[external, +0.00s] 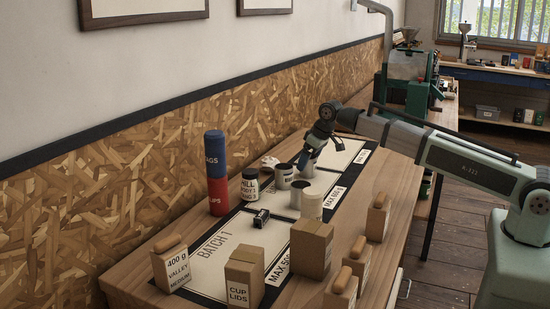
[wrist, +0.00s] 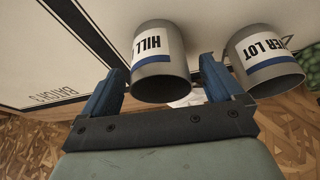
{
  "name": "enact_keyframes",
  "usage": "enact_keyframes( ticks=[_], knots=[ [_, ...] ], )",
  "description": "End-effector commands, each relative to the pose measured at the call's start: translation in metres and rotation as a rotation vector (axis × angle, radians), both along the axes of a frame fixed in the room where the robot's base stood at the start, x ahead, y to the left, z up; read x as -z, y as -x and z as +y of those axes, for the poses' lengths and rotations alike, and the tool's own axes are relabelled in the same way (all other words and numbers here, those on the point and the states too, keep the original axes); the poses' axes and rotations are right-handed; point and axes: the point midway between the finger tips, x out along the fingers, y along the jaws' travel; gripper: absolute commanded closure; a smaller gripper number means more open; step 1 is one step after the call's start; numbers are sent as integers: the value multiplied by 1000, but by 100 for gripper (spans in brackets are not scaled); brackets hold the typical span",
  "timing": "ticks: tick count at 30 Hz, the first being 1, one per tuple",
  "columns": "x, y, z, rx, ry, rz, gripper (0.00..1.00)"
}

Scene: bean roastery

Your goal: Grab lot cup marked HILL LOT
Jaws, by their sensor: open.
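The lot cup with "HILL" on its label (wrist: 160,52) is a grey metal cup with a white label and blue band. In the wrist view it lies between the blue fingers of my gripper (wrist: 161,70), which is open with one finger on each side; contact is not clear. A similar cup reading "ER LOT" (wrist: 266,62) stands just right of the right finger. In the external view my gripper (external: 305,158) is low at a metal cup (external: 309,169), partly covering it; that cup's label is not readable there.
A red and blue stack (external: 216,172) stands left. Several cardboard-coloured blocks, such as the "CUP LIDS" box (external: 244,277), line the front.

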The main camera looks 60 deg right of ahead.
Motion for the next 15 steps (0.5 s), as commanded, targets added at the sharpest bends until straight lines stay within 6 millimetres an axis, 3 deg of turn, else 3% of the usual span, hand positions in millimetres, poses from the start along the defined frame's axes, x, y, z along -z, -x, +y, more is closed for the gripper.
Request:
enact_keyframes(
  ticks=[6, 13, 15],
  knots=[
    [20, -8, -1, 0, 0, 0, 6],
    [20, -9, -1, 0, 0, -1, 6],
    [20, -9, -1, 0, 0, -1, 13]
  ],
)
